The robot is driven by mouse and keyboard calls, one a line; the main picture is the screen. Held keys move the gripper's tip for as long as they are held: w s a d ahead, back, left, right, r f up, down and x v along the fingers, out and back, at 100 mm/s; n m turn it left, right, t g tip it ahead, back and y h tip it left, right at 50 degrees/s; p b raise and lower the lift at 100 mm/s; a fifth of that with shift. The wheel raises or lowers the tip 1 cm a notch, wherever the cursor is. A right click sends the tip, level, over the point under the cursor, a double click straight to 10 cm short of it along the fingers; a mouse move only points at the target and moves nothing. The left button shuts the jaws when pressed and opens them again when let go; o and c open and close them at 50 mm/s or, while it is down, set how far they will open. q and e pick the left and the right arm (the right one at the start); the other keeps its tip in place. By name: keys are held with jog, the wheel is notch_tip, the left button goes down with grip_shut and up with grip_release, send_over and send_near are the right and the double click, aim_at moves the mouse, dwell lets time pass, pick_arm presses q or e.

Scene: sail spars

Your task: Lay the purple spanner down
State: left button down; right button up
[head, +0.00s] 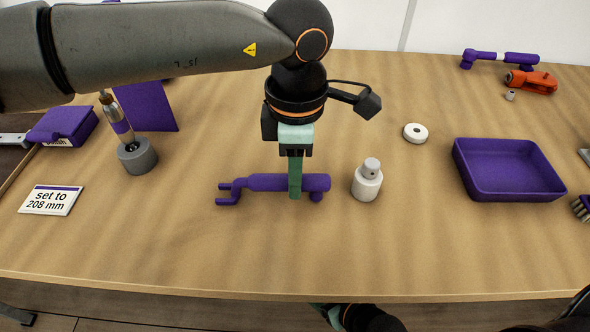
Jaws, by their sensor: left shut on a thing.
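The purple spanner (262,183) is in the middle of the table (320,250), its forked end to the left. My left gripper (295,192) comes down from above and is shut on the spanner's handle, with a finger in front of it. The spanner lies roughly level, at or just above the tabletop; I cannot tell whether it touches. My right gripper (322,311) shows only in part beyond the table's front edge, and its jaws cannot be made out.
A white bottle (368,182) stands close to the spanner's right end. A purple tray (510,190), white ring (415,133), another purple tool (500,57) and orange tool (530,81) are on the right. A grey holder (137,158) and sign (50,200) are left. The front middle is clear.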

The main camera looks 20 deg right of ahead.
pick_arm(q)
jog(key=shift+f, duration=0.3)
jog(key=shift+c, duration=0.9)
grip_release()
jog(key=shift+r, duration=0.15)
jog(key=shift+r+p, duration=0.7)
jog(key=shift+r, duration=0.65)
jog(key=shift+r+p, duration=2.15)
jog(key=shift+r, duration=0.9)
jog(key=shift+f, duration=0.1)
